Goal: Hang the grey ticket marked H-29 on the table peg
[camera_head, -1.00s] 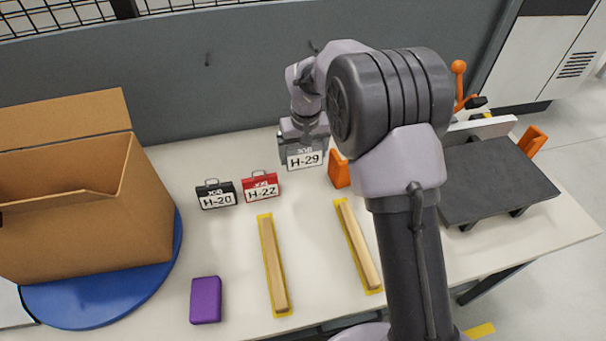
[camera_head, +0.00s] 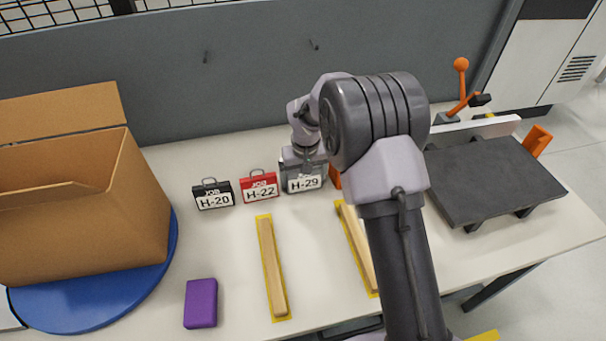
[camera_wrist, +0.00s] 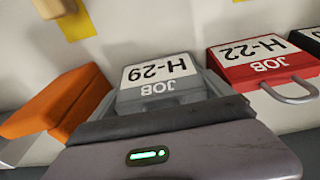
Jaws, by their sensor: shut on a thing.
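The grey ticket H-29 (camera_head: 304,183) is at the right end of the ticket row, close beside the red ticket H-22 (camera_head: 259,188). My gripper (camera_head: 303,158) is shut on its top. The wrist view shows the grey ticket (camera_wrist: 160,78) upside down, against the dark jaw (camera_wrist: 165,122). Whether its lower edge touches the table is hard to tell.
The black ticket H-20 (camera_head: 213,195) stands left of the red one. An orange block (camera_wrist: 58,103) is close beside the grey ticket. Wooden strips (camera_head: 272,268), a purple block (camera_head: 201,303), a cardboard box (camera_head: 90,225) and a dark plate (camera_head: 480,180) are on the table.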

